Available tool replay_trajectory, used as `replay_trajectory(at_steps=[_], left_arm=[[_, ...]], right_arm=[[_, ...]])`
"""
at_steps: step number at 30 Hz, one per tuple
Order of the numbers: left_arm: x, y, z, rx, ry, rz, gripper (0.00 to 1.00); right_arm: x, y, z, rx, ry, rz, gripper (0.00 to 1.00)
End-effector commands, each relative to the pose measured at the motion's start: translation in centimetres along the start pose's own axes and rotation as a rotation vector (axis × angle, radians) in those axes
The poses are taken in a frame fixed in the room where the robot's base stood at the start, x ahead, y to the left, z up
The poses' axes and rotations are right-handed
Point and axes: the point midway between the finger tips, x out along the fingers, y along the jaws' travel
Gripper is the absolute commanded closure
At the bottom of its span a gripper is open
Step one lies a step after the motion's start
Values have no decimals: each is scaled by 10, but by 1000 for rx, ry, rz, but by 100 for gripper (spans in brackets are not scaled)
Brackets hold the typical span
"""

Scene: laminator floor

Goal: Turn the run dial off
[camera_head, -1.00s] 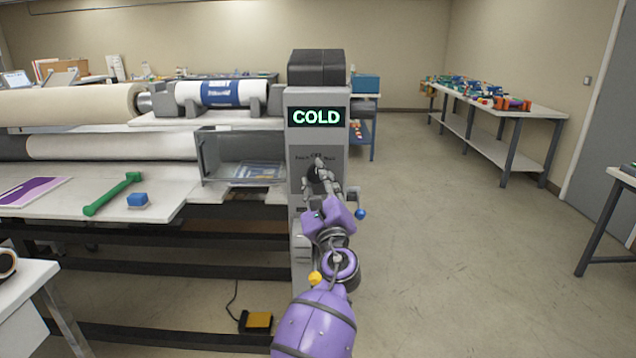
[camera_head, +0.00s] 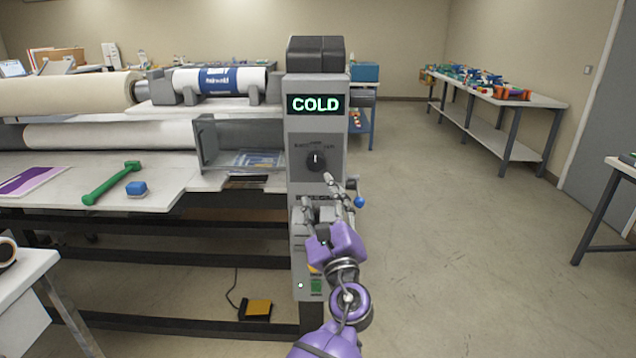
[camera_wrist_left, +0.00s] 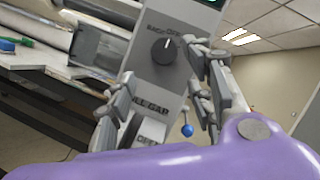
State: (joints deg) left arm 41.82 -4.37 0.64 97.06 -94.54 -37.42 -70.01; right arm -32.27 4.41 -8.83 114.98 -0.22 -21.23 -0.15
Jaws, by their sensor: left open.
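The run dial (camera_head: 316,160) is a round dark knob on the front of the grey control post (camera_head: 302,185), under a display (camera_head: 316,104) that reads COLD in green. Its white pointer mark stands upright. In the left wrist view the dial (camera_wrist_left: 164,50) also shows, with the mark toward the OFF label and BACK to its left. My left gripper (camera_head: 320,194) is open and empty, just below the dial and apart from it. My right gripper is not in view.
A blue ball knob (camera_head: 361,202) sticks out right of the post. A roll-gap label shows below the dial. A clear guard box (camera_head: 230,150), green-handled tool (camera_head: 112,183) and blue block (camera_head: 136,188) are left. Open floor (camera_head: 460,230) lies right.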

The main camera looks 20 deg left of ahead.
Motion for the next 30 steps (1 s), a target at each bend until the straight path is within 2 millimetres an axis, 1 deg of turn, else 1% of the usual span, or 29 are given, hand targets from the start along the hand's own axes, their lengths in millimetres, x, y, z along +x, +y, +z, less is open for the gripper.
replay_trajectory(at_steps=[1, 3, 6, 17, 20, 23, 25, 26, 27, 29, 30], left_arm=[[-8, 1, 0, 1, 1, 1, 52], [-16, 1, 0, 1, -1, 1, 52], [-23, 1, 0, 1, 0, 1, 52], [-25, 0, 0, -3, -1, 0, 52], [-25, 0, 0, -55, 2, -3, 52], [-25, -3, -12, -265, 62, -2, 52], [-27, -8, -24, -480, 130, 7, 52], [-30, -7, -32, -572, 166, 17, 52], [-37, -1, -43, -691, 217, 41, 52], [-51, 12, -60, -863, 292, 92, 52], [-63, 23, -71, -975, 340, 135, 52]], right_arm=[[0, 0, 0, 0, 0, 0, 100], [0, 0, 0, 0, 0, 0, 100], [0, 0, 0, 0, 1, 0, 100], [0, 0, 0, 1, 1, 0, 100], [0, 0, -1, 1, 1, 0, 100], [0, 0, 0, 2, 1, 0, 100], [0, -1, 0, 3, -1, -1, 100], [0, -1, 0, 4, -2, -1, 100], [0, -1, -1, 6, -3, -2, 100], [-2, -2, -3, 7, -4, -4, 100], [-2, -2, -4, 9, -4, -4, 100]])
